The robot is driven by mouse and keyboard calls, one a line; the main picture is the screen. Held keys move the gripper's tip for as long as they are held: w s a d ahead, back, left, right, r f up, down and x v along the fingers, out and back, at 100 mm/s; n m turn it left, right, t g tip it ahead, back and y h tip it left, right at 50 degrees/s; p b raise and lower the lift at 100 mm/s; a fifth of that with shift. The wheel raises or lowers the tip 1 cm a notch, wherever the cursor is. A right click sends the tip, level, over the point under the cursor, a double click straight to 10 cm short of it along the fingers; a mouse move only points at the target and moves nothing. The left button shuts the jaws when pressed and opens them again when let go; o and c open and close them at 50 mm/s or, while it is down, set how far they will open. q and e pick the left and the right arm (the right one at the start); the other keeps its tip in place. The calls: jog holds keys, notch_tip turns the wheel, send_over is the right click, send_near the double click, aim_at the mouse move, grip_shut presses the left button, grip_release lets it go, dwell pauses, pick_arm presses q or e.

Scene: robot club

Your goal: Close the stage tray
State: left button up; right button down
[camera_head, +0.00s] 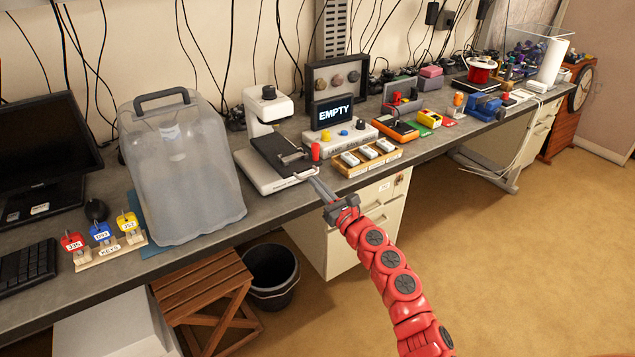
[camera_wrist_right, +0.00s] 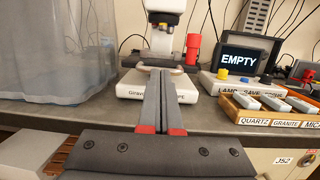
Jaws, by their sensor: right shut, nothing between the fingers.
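The white microscope (camera_head: 268,107) stands on the bench. Its dark stage tray (camera_head: 272,148) lies low over the white base, with a pale bar handle (camera_head: 305,174) on the front edge. My right gripper (camera_head: 314,181) reaches in from the front, its fingers together and empty, with the tips close to the handle. In the right wrist view the closed fingertips (camera_wrist_right: 160,72) overlap the handle and hide the tray behind them. I cannot tell whether they touch it, nor how far out the tray stands. My left gripper is not in view.
A large translucent cover (camera_head: 180,170) stands left of the microscope. To the right are a red cylinder (camera_head: 315,152), a display reading EMPTY (camera_head: 334,112) and a wooden rack of labelled samples (camera_head: 352,171). A key stand (camera_head: 110,252) is at the left. Floor before the bench is open.

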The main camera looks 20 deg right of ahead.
aim_at(296, 161)
dwell(0.3)
jog(key=b+x, duration=0.3)
jog(key=f+b+x, duration=0.1)
jog(key=b+x, duration=0.5)
jog(key=x, duration=0.1)
jog(key=shift+w+d+f, duration=0.15)
jog(key=shift+f, duration=0.25)
jog(key=shift+r, duration=0.4)
jog(key=shift+r, duration=0.1)
